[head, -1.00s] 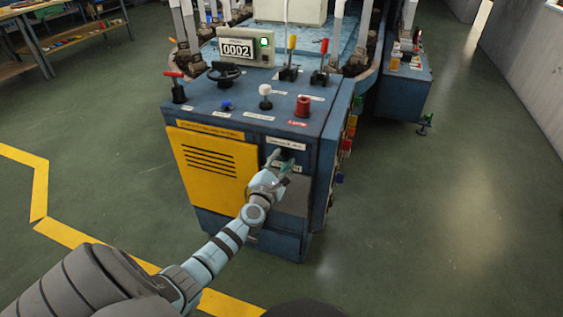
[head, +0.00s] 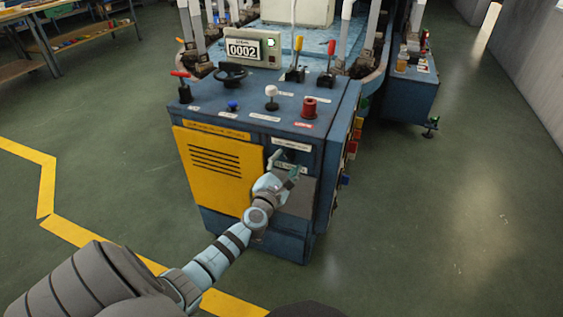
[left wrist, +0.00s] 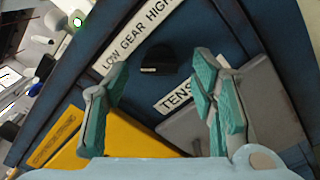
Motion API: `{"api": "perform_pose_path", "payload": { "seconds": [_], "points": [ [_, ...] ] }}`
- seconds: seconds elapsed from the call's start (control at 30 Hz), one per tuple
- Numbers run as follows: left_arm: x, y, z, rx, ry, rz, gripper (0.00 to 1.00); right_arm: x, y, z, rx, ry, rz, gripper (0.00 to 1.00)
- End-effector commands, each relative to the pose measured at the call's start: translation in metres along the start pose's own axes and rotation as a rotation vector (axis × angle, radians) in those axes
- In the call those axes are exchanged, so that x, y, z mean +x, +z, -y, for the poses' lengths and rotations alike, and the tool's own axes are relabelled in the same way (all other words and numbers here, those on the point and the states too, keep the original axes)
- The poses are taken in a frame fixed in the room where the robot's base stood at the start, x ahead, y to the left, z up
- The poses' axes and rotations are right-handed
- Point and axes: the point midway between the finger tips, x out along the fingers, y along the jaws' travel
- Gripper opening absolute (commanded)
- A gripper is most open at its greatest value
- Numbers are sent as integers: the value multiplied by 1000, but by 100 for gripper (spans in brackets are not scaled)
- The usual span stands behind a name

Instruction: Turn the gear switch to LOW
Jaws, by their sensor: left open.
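The gear switch (left wrist: 159,60) is a small black knob on the blue front panel, under a white label (left wrist: 140,35) reading LOW GEAR HIGH. In the left wrist view it sits beyond and between my open fingertips, with nothing gripped. My left gripper (left wrist: 160,95) has teal pads and is spread apart on either side of the knob's line. In the head view my left gripper (head: 281,166) is in front of the cabinet's right front panel and covers the knob. My right gripper is not in view.
A second label beginning TENS (left wrist: 178,92) lies just below the knob. A yellow vented door (head: 215,168) is to the left. Levers, a red knob (head: 309,106) and a counter (head: 246,48) reading 0002 stand on top.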

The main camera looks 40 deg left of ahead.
Motion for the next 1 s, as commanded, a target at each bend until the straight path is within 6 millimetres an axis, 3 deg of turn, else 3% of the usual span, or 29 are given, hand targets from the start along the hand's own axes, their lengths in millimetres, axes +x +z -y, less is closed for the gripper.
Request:
{"api": "perform_pose_path", "payload": {
  "seconds": [0.3, 0.4, 0.53, 1.0],
  "points": [
    [-83, -1, 1, 0, -6, -3, 52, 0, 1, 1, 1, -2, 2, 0],
    [-101, -1, 2, 1, -6, -2, 52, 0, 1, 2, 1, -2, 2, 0],
    [-110, 0, 1, -1, -3, -2, 52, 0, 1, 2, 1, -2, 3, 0],
    [-110, -1, 0, 0, -3, -2, 52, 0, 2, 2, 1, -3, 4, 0]
  ]
}}
